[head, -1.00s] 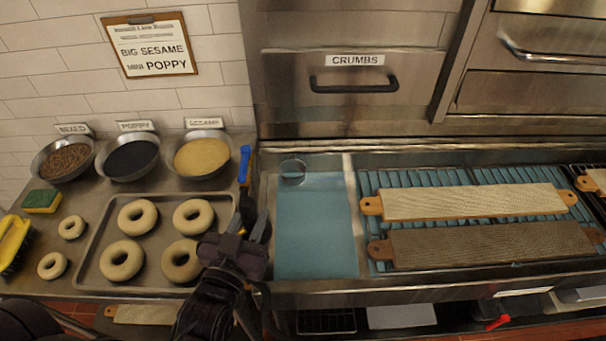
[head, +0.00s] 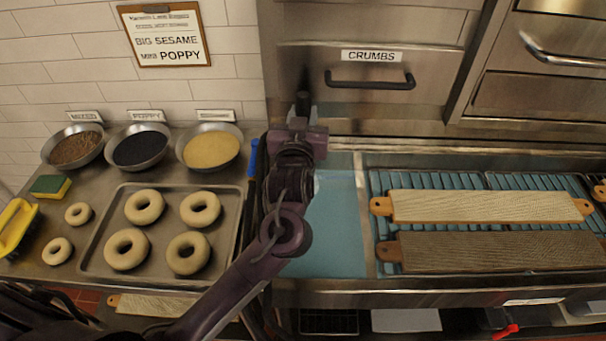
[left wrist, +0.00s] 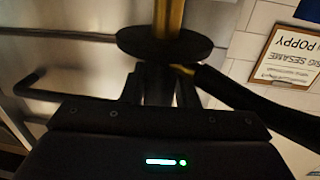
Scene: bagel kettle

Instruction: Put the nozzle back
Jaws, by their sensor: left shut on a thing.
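My left gripper (head: 303,112) is in front of the steel drawer front, above the back of the counter. In the left wrist view, its fingers (left wrist: 155,85) are shut on a dark part below a round black disc (left wrist: 165,45). A brass-coloured tube (left wrist: 168,15) rises from the disc, and a black arm-like piece (left wrist: 250,105) runs off to the right. This looks like the nozzle. In the head view only a small dark piece shows at the fingertips; my arm hides the rest. My right gripper is in neither view.
A baking tray (head: 100,258) with several bagels lies left of my arm, with three seed bowls (head: 210,148) behind it. A blue-handled tool (head: 253,157) lies beside my arm. Right are a blue surface (head: 340,235) and two bagel boards (head: 490,205). The CRUMBS drawer handle (head: 370,82) sticks out nearby.

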